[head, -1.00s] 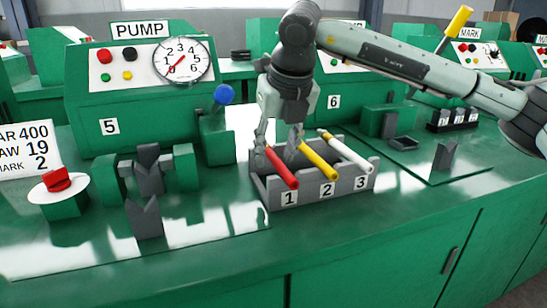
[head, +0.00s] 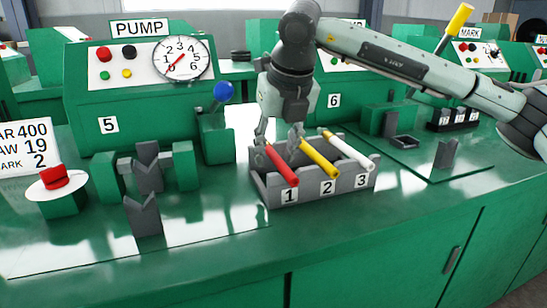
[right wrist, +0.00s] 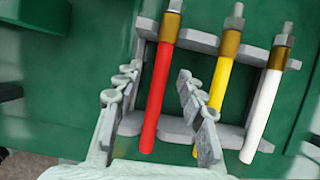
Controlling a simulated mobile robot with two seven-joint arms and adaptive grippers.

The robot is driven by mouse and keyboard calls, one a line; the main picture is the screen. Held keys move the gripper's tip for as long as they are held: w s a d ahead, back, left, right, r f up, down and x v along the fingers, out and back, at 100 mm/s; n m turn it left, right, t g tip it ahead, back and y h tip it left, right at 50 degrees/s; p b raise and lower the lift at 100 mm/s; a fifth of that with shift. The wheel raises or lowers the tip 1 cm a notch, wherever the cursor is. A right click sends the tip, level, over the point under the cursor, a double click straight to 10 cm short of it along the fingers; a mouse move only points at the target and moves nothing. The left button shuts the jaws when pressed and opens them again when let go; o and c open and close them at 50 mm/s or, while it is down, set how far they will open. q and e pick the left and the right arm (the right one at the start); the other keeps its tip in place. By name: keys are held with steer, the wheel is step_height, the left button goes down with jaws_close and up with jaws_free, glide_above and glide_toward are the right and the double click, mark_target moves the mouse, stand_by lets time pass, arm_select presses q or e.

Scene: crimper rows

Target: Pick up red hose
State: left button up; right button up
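The red hose (head: 281,166) rests slanted in slot 1 of a grey rack (head: 315,193), at the left end. It also shows in the right wrist view (right wrist: 157,95), with a brass and steel fitting at its far end. My right gripper (head: 279,140) is open, its fingers reaching down around the hose. In the right wrist view the gripper (right wrist: 158,84) has one finger on each side of the red hose, with visible gaps. The right finger lies between the red and yellow hoses. My left gripper is not in view.
The yellow hose (head: 320,160) in slot 2 is close to my right finger, and the white hose (head: 350,152) is in slot 3. Left of the rack stand grey V-shaped blocks (head: 145,216) and a red button (head: 53,177). The bench front (head: 330,240) is clear.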

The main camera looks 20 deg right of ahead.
steer(key=shift+c, duration=0.4)
jaws_close()
steer(key=shift+r, duration=0.1)
